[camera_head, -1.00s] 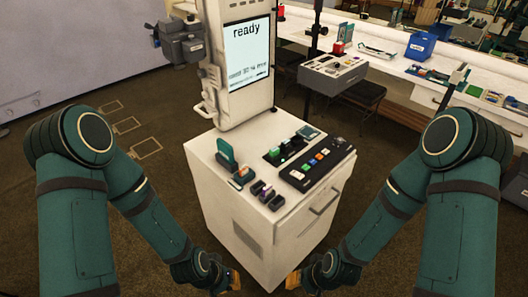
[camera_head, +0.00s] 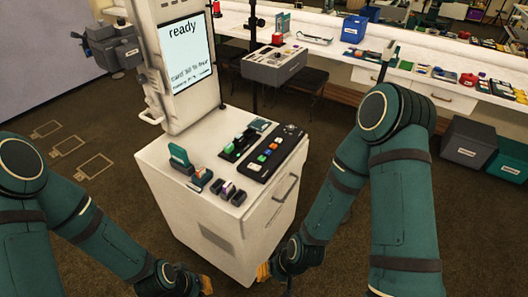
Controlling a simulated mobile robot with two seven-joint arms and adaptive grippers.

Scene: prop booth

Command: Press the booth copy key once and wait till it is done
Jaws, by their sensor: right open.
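The booth (camera_head: 190,219) is a white cabinet with a tall screen (camera_head: 189,50) that reads "ready" above smaller, blurred lines. On its top a black key panel (camera_head: 262,172) carries several small coloured keys, among them a green key (camera_head: 261,158) and an orange key (camera_head: 267,152). Their labels are too small to read, so I cannot tell which is the copy key. My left gripper (camera_head: 206,284) is low in front of the cabinet, its jaw state unclear. My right gripper (camera_head: 263,272) is open, low by the cabinet's front. Both are below the cabinet top, away from the keys.
A green upright block (camera_head: 179,156) and small dark pieces (camera_head: 227,190) stand on the cabinet top. A grey console (camera_head: 274,66) is behind. A long white bench (camera_head: 420,81) with a blue bin (camera_head: 353,28) runs along the back. Floor is clear at left.

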